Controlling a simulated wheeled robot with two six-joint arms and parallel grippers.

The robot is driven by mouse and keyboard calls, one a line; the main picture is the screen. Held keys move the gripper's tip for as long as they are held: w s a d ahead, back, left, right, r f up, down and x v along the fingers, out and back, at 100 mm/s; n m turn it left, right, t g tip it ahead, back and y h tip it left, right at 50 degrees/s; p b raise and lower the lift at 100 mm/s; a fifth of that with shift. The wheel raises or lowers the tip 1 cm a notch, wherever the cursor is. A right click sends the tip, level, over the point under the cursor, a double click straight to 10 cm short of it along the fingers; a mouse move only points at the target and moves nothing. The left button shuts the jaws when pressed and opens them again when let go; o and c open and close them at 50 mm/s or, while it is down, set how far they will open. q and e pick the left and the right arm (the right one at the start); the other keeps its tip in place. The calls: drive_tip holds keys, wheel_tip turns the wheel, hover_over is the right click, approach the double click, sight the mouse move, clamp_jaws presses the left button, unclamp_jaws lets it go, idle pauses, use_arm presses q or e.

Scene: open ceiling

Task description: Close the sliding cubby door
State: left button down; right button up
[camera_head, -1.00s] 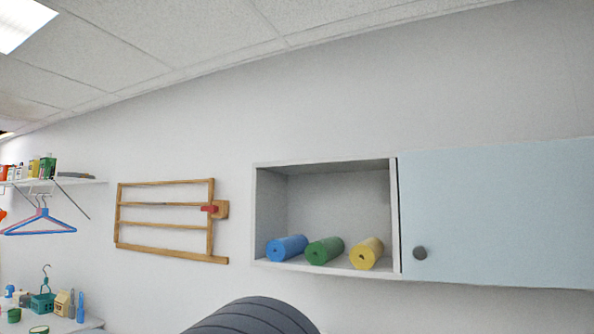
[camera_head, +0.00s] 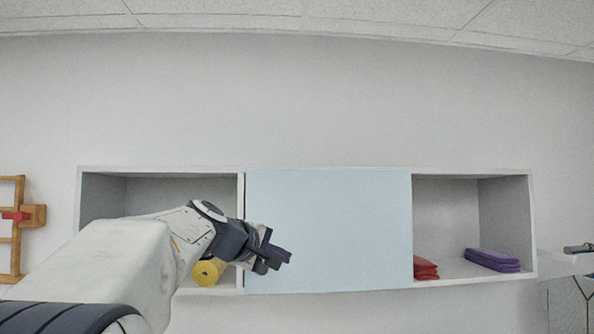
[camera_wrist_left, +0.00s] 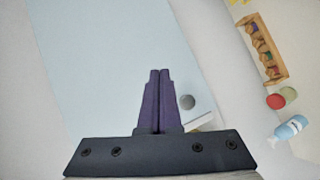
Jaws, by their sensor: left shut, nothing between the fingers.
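The pale blue sliding door (camera_head: 335,225) covers the middle of the wall cubby (camera_head: 165,170) in the head view. Bays on its left and right stand open. My left gripper (camera_head: 288,256) is in front of the door's lower left part, its fingers shut and empty. In the left wrist view the shut fingers (camera_wrist_left: 159,76) point over the door (camera_wrist_left: 110,50), with the round grey knob (camera_wrist_left: 187,102) just right of them. The knob is hidden behind my gripper in the head view. I cannot tell whether the fingers touch the door. My right gripper is out of view.
A yellow roll (camera_head: 208,273) lies in the left bay, partly behind my left arm. Red folded items (camera_head: 425,268) and a purple stack (camera_head: 492,260) lie in the right bay. A wooden rack (camera_head: 12,230) hangs at the far left.

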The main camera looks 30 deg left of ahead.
use_arm(q)
drive_tip(key=s+a+r+n+t+y+p, duration=0.1)
drive_tip(key=s+a+r+n+t+y, duration=0.2)
drive_tip(key=a+r, duration=0.5)
drive_tip(key=s+a+r+n+y+p, duration=0.1)
drive_tip(key=s+a+r+n+y, duration=0.25)
drive_tip(key=a+r, duration=0.45)
drive_tip(key=p, duration=0.5)
approach(241, 182)
drive_tip(key=w+a, duration=0.4)
drive_tip(key=a, duration=0.1)
drive_tip(key=shift+w+d+r+m+h, duration=0.1)
drive_tip(key=shift+w+d+m+h, duration=0.15)
drive_tip(key=shift+w+d, duration=0.9)
drive_tip(key=shift+d, duration=0.25)
